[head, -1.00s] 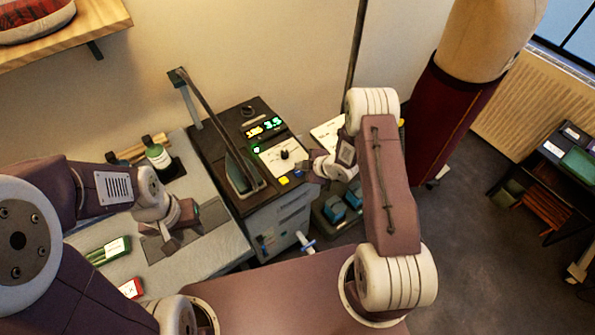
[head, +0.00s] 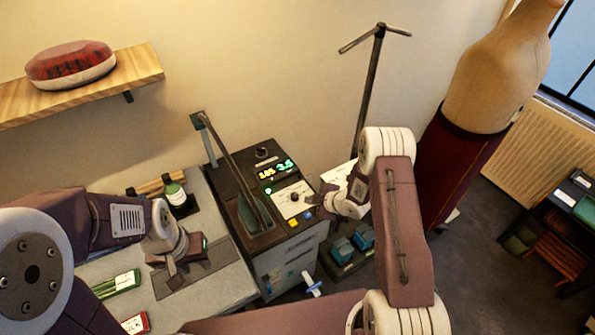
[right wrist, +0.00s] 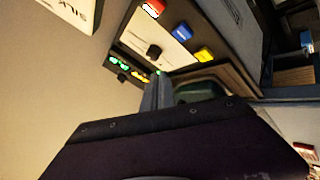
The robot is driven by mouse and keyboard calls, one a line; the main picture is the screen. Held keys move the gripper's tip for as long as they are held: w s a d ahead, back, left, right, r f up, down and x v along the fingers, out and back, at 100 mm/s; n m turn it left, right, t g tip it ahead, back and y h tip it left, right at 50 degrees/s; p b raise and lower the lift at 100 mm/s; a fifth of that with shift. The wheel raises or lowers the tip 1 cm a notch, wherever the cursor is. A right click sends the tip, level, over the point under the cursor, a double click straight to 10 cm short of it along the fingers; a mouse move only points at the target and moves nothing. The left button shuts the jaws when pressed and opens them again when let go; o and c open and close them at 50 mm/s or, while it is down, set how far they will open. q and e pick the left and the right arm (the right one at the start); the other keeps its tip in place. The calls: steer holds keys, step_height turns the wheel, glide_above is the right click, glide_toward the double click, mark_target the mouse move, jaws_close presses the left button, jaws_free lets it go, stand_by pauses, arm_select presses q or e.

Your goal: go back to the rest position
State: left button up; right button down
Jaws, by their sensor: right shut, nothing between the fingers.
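My left gripper (head: 176,268) hangs low over the dark mat on the grey table at the left of the head view. I cannot tell whether its fingers are apart, and I see nothing held in it. My right gripper (head: 322,199) is shut and empty, beside the right edge of the black control machine (head: 246,166), near its coloured buttons. My right arm bends over in front of it and partly hides it. In the right wrist view a dark slab fills the bottom, and the machine's panel (right wrist: 165,47) with red, blue and yellow buttons shows above it.
A wooden shelf (head: 140,72) holds a plaid cushion (head: 70,66). A coat stand (head: 369,90) and a dress form (head: 500,75) stand behind my right arm.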

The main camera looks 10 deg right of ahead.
steer(key=w+a+r+n+t+b, duration=0.1)
steer(key=w+r+b, duration=0.2)
steer(key=r, duration=0.2)
steer(key=w+a+r+t+b, duration=0.1)
steer(key=w+a+r+b, duration=0.1)
steer(key=r, duration=0.3)
steer(key=s+d+r+m+h+b, duration=0.2)
steer(key=s+r+m+h+b, duration=0.1)
steer(key=s+r+m, duration=0.1)
steer(key=s+d+f+m+g, duration=0.1)
steer(key=s+f+m+g, duration=0.1)
steer(key=s, duration=0.6)
steer(key=s+d+f+m+g+h, duration=0.1)
steer(key=s+f+m+g, duration=0.1)
steer(key=s+m, duration=0.4)
steer(key=s+d+f+m+g+b, duration=0.1)
steer(key=s+f+m+g, duration=0.2)
steer(key=s, duration=0.7)
steer(key=shift+s+m+g+h, duration=0.3)
steer(key=shift+s+m+g, duration=0.05)
steer(key=shift+m+g, duration=0.5)
